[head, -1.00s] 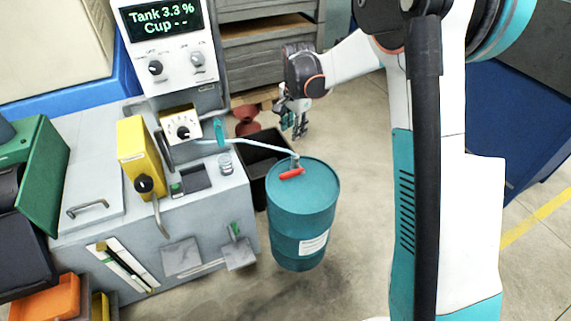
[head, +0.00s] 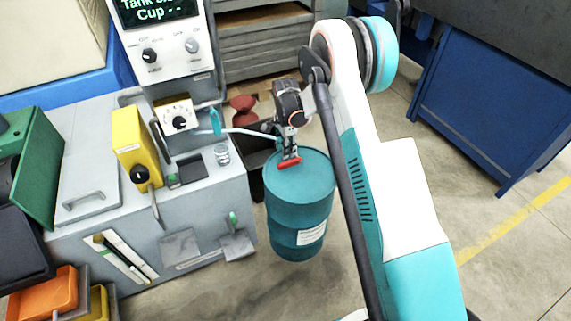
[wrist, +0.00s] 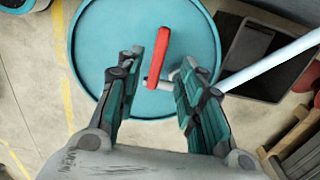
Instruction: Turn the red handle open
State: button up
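The red handle (head: 289,163) lies on top of the teal drum (head: 300,215). In the wrist view the red handle (wrist: 158,55) stands near vertical in the picture, above the drum lid (wrist: 100,50). A short metal stub shows at its lower end. My gripper (head: 289,152) is directly over the handle in the head view. In the wrist view my gripper (wrist: 158,65) is open, one finger on each side of the handle's lower part, with gaps visible. I cannot tell whether the fingertips are level with the handle.
A pale pipe (wrist: 270,65) runs from the drum's fitting toward the grey machine (head: 110,180). A dark open bin (wrist: 260,60) stands beside the drum. A blue cabinet (head: 480,110) is at the right. Floor in front of the drum is clear.

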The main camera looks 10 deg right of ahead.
aim_at(285, 163)
notch_tip(285, 163, down, 8)
jog(key=shift+r+b, duration=0.1)
jog(key=shift+b, duration=1.15)
grip_shut()
